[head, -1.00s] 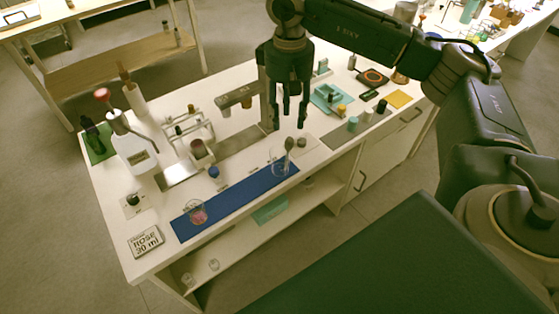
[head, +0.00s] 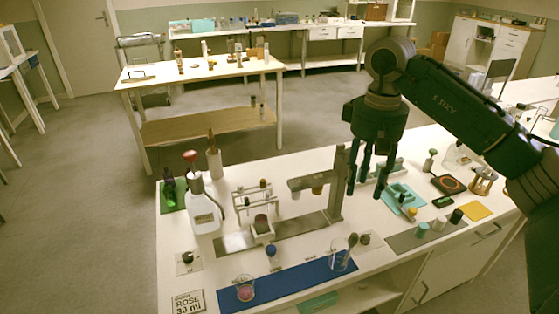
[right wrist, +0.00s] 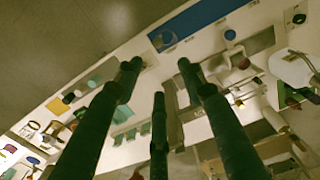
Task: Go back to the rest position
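My right gripper (head: 370,178) hangs over the right part of the white table (head: 345,290) with its fingers pointing down. Its fingers are spread and empty, and they also show apart in the right wrist view (right wrist: 158,90). The gripper is above the table, close to the grey stand's post and the teal tray (head: 402,196). My left gripper is not in view.
A blue mat (head: 300,283) holds a beaker with pink contents (head: 244,292) and a clear beaker (head: 338,261). A white wash bottle (head: 203,212), a small rack (head: 253,197) and a ROSE 30 ml sign (head: 188,302) stand left. Open floor lies behind the table.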

